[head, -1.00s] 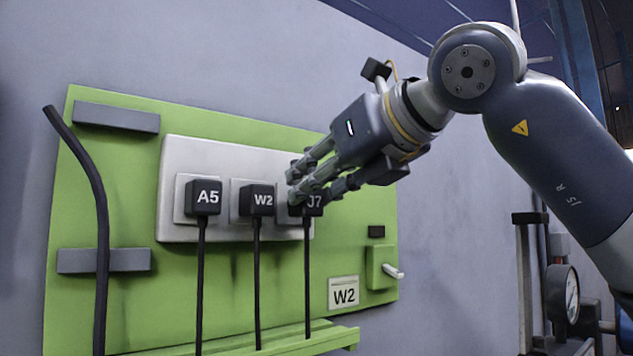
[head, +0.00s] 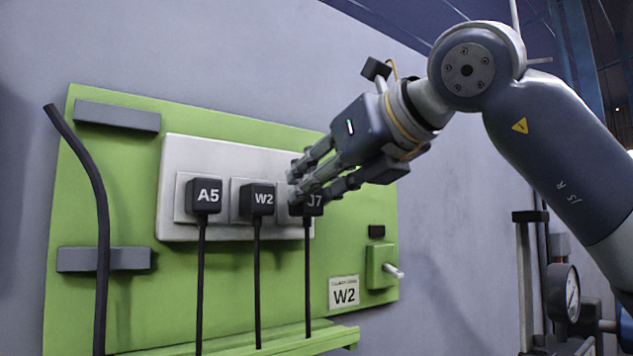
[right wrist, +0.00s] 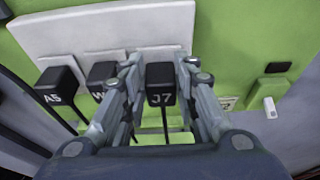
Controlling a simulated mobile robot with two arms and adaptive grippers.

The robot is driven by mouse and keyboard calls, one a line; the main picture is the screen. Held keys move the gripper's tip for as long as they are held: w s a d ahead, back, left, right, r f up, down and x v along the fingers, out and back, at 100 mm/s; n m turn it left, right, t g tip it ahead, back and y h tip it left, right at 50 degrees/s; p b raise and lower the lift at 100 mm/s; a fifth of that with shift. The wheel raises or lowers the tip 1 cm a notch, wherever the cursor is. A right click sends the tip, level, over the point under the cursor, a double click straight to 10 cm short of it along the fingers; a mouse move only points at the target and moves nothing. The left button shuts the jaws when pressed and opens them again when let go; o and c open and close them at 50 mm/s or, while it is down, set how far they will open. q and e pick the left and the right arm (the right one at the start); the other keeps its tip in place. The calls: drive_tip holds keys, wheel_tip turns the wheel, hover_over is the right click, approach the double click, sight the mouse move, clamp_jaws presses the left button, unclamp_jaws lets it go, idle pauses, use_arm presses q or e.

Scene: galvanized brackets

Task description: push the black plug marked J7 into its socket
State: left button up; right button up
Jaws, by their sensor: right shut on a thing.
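The black plug marked J7 (head: 314,203) is at the right end of the light grey socket plate (head: 230,150), with its cable hanging down. My right gripper (head: 299,186) has its fingers around the plug from the upper right. In the right wrist view the J7 plug (right wrist: 160,84) sits between the two fingers of my right gripper (right wrist: 160,72), which is shut on it. The J7 socket is hidden behind the plug and fingers, so I cannot tell how deep the plug sits. My left gripper is not in view.
Black plugs A5 (head: 203,196) and W2 (head: 257,200) stand at the plate to the left of J7. A W2 label (head: 344,292) and a small green box with a white lever (head: 393,271) are at lower right. A ledge (head: 250,344) runs below.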

drive_tip(key=shift+w+a, duration=0.35)
drive_tip(key=shift+w, duration=0.1)
idle(0.4)
drive_tip(key=o, duration=1.1)
drive_tip(key=shift+c, duration=0.2)
drive_tip(key=shift+s+d, duration=0.15)
drive_tip(key=v, duration=1.1)
drive_tip(key=shift+s+d, duration=0.15)
drive_tip(key=shift+s, duration=0.15)
drive_tip(key=shift+r, duration=0.15)
